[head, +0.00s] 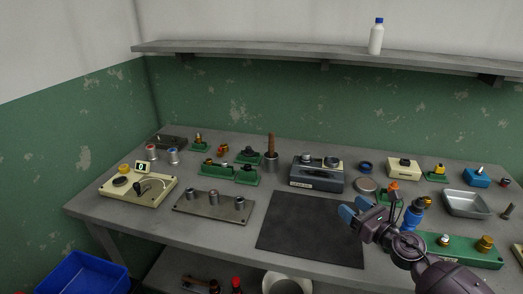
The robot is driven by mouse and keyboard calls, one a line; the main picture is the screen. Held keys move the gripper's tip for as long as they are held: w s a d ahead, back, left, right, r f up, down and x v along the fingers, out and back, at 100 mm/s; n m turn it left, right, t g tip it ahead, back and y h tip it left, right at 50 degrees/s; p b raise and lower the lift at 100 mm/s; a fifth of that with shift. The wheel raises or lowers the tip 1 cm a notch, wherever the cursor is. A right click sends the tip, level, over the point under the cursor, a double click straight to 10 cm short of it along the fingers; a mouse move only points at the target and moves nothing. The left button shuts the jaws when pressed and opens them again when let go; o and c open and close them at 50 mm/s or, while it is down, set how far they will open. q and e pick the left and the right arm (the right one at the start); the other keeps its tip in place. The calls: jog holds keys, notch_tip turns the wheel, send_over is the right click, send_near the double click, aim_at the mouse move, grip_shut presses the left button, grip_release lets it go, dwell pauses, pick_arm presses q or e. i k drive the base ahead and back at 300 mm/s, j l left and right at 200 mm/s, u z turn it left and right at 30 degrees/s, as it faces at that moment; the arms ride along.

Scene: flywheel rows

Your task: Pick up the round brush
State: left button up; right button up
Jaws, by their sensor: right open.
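A brown wooden handle (271,143) stands upright in a small grey metal cup (271,164) at the back middle of the bench; it looks like the round brush, with its lower end hidden in the cup. My right gripper (355,209) comes in from the lower right, above the right edge of the dark mat. Its blue-tipped fingers are apart with nothing seen between them. It is to the right of the brush, nearer the front, and well apart from it. My left gripper is not in view.
A grey device (318,178) stands right of the cup, and green holders (246,178) stand left of it. A metal plate with pegs (214,207) lies front left. The dark mat (311,232) is clear. A wall shelf (250,48) holds a white bottle (376,38).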

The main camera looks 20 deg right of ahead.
aim_at(271, 135)
jog(key=i+j, duration=0.2)
jog(key=i, duration=0.3)
jog(key=i+j, duration=0.15)
jog(key=i, duration=0.35)
